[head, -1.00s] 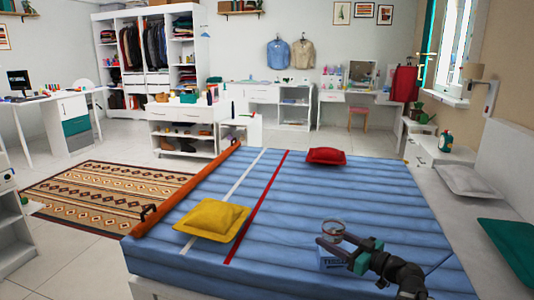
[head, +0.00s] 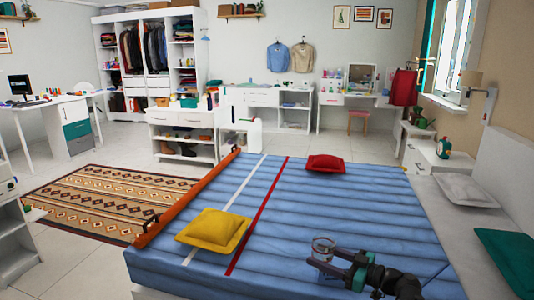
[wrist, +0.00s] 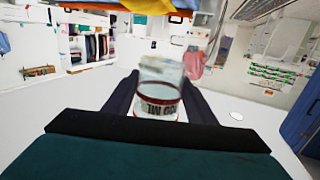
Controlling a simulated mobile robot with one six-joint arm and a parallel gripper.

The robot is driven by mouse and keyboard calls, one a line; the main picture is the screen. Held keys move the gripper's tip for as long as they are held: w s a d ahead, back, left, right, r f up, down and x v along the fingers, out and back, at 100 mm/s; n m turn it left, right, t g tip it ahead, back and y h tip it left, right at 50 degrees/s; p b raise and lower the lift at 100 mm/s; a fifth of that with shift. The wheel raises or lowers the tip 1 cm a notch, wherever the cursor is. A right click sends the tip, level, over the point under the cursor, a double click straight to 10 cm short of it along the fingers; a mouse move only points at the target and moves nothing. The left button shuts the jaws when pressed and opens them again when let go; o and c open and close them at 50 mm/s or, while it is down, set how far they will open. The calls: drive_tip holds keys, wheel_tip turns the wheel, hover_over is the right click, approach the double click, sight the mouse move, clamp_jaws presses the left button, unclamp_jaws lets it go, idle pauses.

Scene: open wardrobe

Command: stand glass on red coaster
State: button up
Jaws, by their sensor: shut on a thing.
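My gripper (head: 322,255) is shut on a clear drinking glass (head: 322,243) over the near right part of the blue mattress. In the wrist view the glass (wrist: 160,84) is between the two dark fingers, with a reddish band and dark lettering near its lower end. I cannot tell whether the lettering is on the glass or behind it. I cannot make out a red coaster in either view.
A yellow cushion (head: 213,230) and a red cushion (head: 326,163) lie on the blue mattress (head: 330,205). A nightstand (head: 430,158) stands beyond the right side. Patterned rug (head: 105,202) lies left.

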sight(332, 252)
drive_tip(key=shift+r+p, duration=1.6)
drive_tip(key=shift+p, duration=1.6)
drive_tip(key=shift+s, duration=0.15)
